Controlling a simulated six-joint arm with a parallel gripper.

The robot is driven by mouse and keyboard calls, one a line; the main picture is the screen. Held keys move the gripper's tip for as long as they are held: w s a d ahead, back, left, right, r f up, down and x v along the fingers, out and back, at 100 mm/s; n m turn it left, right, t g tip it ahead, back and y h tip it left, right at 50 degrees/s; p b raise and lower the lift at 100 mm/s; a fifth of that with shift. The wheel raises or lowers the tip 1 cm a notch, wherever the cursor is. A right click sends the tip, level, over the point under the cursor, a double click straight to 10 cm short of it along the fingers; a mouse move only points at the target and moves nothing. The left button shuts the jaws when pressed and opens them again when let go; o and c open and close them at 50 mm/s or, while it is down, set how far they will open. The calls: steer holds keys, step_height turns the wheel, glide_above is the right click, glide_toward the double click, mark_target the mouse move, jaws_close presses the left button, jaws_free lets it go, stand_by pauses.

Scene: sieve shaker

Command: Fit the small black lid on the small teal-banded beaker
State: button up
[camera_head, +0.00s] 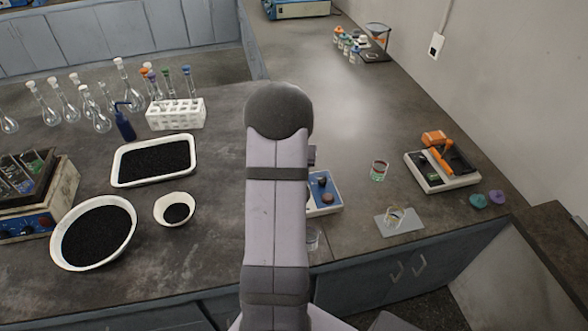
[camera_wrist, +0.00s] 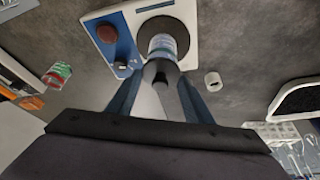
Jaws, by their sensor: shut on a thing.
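A small clear beaker with a teal band (camera_wrist: 162,46) shows in the wrist view against the dark round plate of a white-and-blue device. In the head view my own arm hides the gripper, the lid and this beaker.
The white-and-blue device (camera_head: 323,192) stands partly behind my arm. To its right are a green-marked beaker (camera_head: 379,171), a beaker (camera_head: 395,216) on a grey pad and an orange-topped instrument (camera_head: 444,162). A clear beaker (camera_head: 313,239) stands near the front edge. A small white object (camera_wrist: 213,82) lies beside the gripper.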

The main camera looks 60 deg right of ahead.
steer(key=shift+f+b, duration=0.6)
stand_by(3.1)
steer(key=o, duration=1.1)
steer(key=shift+r, duration=0.1)
steer(key=shift+r+p, duration=2.2)
steer(key=shift+r, duration=0.75)
